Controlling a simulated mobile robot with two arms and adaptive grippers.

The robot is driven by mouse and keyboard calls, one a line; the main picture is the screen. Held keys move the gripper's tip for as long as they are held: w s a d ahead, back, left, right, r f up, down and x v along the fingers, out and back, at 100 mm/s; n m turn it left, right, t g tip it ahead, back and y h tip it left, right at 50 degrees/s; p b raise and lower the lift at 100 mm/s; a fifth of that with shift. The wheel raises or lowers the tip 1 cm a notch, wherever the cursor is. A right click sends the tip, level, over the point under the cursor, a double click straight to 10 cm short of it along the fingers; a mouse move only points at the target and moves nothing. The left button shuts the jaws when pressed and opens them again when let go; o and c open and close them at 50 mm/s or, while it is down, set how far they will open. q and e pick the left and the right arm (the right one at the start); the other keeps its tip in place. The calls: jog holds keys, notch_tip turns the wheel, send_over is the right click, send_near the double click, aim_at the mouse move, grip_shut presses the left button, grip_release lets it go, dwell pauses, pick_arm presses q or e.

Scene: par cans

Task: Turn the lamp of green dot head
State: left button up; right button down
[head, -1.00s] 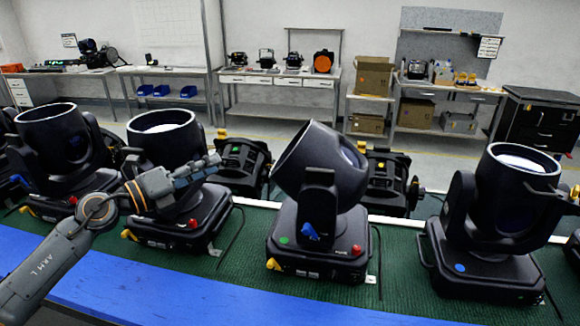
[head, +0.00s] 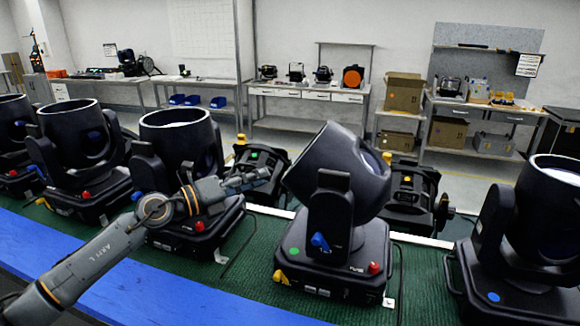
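The green dot head is a black moving-head fixture in the middle of the head view. Its base carries a green dot (head: 294,251), a blue knob, a yellow lever and a red button. Its barrel-shaped lamp (head: 340,170) is tilted, with its mouth facing up and right. My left gripper (head: 250,180) reaches in from the left, just left of this lamp and in front of the neighbouring head. It appears apart from the lamp, with a small gap in the picture. I see its fingers edge-on, so their opening is unclear. My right gripper is out of view.
More black heads stand in the row: one with a blue dot (head: 493,297) at right, and several at left with lamps upright. They sit on a green mat (head: 245,295) behind a blue front edge (head: 150,290). Black-and-yellow units lie behind. Workbenches line the back wall.

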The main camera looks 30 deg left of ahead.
aim_at(291, 168)
pick_arm(q)
jog(key=shift+p+x, duration=1.9)
jog(key=shift+x, duration=3.15)
jog(key=shift+c, duration=0.5)
grip_shut()
